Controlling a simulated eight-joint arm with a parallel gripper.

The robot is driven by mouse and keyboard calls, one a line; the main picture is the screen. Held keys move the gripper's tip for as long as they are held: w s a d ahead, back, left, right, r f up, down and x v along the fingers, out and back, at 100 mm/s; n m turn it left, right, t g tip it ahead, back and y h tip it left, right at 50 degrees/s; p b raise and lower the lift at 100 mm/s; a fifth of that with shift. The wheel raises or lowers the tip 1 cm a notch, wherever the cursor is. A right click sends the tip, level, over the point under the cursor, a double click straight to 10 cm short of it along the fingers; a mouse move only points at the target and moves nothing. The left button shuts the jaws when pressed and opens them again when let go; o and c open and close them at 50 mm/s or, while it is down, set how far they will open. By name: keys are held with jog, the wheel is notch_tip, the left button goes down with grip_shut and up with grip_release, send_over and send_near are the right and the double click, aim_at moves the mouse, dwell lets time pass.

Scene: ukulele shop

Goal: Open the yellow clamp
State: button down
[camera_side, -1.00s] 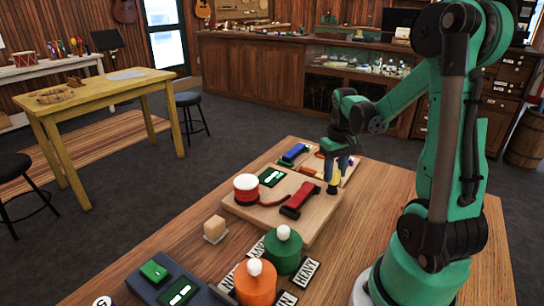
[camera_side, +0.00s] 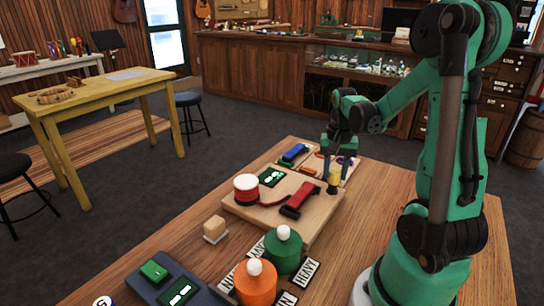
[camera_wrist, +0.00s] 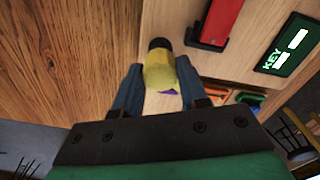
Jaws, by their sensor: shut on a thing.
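The yellow clamp (camera_side: 334,184) shows as a short yellow piece at the right edge of the wooden board (camera_side: 270,219), beside a red clamp-like piece (camera_side: 300,199). In the wrist view the yellow clamp (camera_wrist: 160,73) has a dark end and sits between my blue fingertips. My gripper (camera_side: 336,173) reaches down from above and is shut on the yellow clamp; its fingertips (camera_wrist: 158,82) are on either side of it. The clamp's lower part and what it grips are hidden or too small to tell.
A tray with a blue piece (camera_side: 295,153) and colored strips lies behind. Green (camera_side: 283,255) and orange (camera_side: 256,286) pots stand in front. The table right of the board is bare.

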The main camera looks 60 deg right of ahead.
aim_at(335, 171)
dwell(0.4)
jog(key=shift+c, duration=2.4)
grip_release()
jog(key=shift+r, duration=2.8)
jog(key=w+a+r+n+t, duration=0.1)
jog(key=w+a+n+t, duration=0.1)
jog(key=a+n, duration=0.5)
jog(key=w+a+r+n+t, duration=0.1)
jog(key=w+a+n+t, duration=0.2)
jog(key=a, duration=1.2)
jog(key=n+t, duration=0.2)
jog(key=n, duration=0.1)
jog(key=shift+w+n, duration=0.35)
jog(key=shift+n, duration=0.05)
